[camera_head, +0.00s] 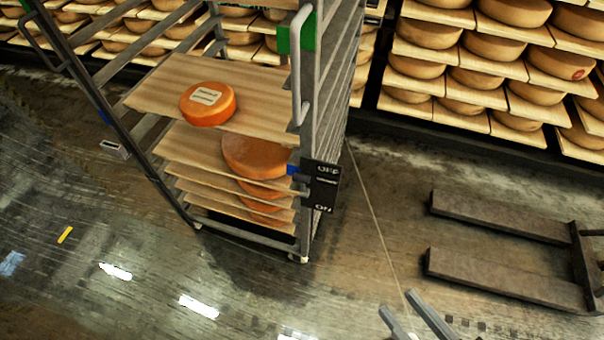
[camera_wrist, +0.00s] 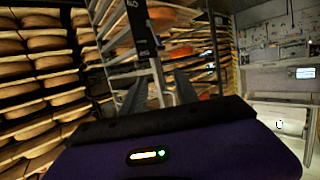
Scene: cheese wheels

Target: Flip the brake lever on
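The brake lever (camera_head: 292,169) shows as a small blue piece at the upper left edge of a black panel (camera_head: 321,186) on the rack's upright post. The panel reads OFF at the top and ON at the bottom; the blue piece is level with OFF.
The metal rack (camera_head: 312,100) holds wooden boards with orange cheese wheels (camera_head: 208,104). Shelves of cheese (camera_head: 480,50) line the back. Dark forks (camera_head: 500,275) lie low on the right. The floor between rack and forks is clear.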

